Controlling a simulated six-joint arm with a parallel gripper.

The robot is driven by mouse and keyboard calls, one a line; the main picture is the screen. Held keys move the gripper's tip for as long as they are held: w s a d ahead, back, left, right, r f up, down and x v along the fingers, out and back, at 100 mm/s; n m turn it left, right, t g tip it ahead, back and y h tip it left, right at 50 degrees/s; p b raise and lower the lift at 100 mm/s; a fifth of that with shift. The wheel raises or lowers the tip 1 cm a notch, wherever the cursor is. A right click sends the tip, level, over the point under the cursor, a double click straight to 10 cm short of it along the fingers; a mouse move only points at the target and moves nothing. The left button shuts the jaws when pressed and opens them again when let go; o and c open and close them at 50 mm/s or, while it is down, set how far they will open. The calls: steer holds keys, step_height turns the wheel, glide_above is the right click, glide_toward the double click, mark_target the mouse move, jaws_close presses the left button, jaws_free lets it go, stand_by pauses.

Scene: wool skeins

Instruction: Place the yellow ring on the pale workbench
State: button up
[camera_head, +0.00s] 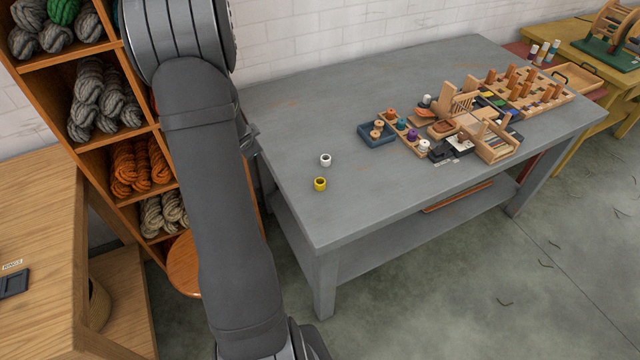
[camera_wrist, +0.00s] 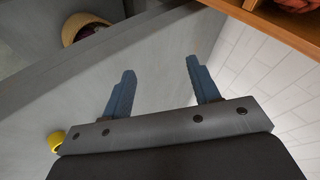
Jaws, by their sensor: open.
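The yellow ring (camera_head: 320,184) lies on the grey metal table, near its left end in the head view. It also shows as a yellow patch (camera_wrist: 57,141) at the left edge of the wrist view, beside the gripper's base and outside the jaws. My gripper (camera_wrist: 160,66) has its two blue fingers wide apart with nothing between them. In the head view it is mostly hidden behind my arm. A pale wooden workbench (camera_head: 45,185) stands at the left edge of the head view, with a small label and a dark tray on it.
A white ring (camera_head: 325,160) lies just behind the yellow one on the grey table (camera_head: 390,215). A blue tray (camera_head: 372,140) and wooden racks with small parts fill the table's right. A wool shelf (camera_head: 95,55) stands behind my arm.

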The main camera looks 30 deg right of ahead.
steer(key=s+f+g+h, duration=0.35)
steer(key=s+h, duration=0.25)
steer(key=s, duration=0.3)
steer(key=g+h, duration=0.4)
glide_toward(324, 181)
steer(key=d, duration=0.1)
steer(key=d+f, duration=0.1)
steer(key=d, duration=0.1)
steer(key=shift+s+d+f+m, duration=0.1)
steer(key=shift+s+f+m, duration=0.2)
steer(key=shift+m, duration=0.1)
steer(key=shift+w+x, duration=0.2)
steer(key=shift+x, duration=1.1)
steer(key=shift+w+x, duration=0.25)
steer(key=shift+x, duration=1.05)
steer(key=c, duration=1.1)
steer(key=shift+r, duration=0.2)
